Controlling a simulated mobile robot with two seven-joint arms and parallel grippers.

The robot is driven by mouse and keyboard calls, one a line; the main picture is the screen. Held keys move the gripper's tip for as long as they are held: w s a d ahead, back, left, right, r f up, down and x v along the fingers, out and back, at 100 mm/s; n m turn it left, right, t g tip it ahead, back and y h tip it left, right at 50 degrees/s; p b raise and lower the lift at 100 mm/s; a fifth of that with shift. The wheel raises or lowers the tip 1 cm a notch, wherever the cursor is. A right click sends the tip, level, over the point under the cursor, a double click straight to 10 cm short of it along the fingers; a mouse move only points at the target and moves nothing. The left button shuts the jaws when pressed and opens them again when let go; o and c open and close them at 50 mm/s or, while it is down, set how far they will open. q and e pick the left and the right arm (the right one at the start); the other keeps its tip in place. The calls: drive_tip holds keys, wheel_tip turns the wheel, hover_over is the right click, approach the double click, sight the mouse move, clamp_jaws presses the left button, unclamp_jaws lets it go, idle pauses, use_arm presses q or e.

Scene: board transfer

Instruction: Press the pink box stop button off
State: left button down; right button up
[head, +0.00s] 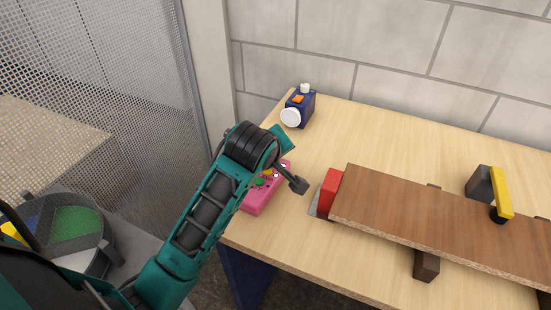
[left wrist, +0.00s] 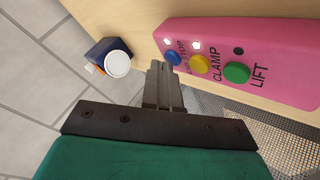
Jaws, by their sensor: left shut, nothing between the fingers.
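The pink box (head: 255,203) lies on the table near its left edge, partly covered by my left arm in the head view. In the left wrist view the pink box (left wrist: 290,45) shows a blue button (left wrist: 173,58) beside partly hidden lettering ending in STOP, a yellow button (left wrist: 199,64) marked CLAMP and a green button (left wrist: 236,72) marked LIFT. White lamps glow by the blue and yellow buttons; the lamp by LIFT is dark. My left gripper (left wrist: 162,75) is shut and empty, its tips just left of the blue button; contact cannot be told. My right gripper is out of view.
A brown board (head: 430,220) rests on dark supports (head: 427,265), with a red block (head: 329,191) at its left end and a yellow-handled clamp (head: 502,193) on its right. A dark blue device (head: 303,107) with a white disc stands at the back. A mesh screen (head: 110,60) is left.

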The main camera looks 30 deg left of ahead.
use_arm(q)
drive_tip(key=shift+r+p, duration=0.55)
drive_tip(key=shift+r, duration=0.3)
wheel_tip(320, 180, up, 6)
drive_tip(key=shift+f, duration=0.1)
idle(0.5)
idle(0.4)
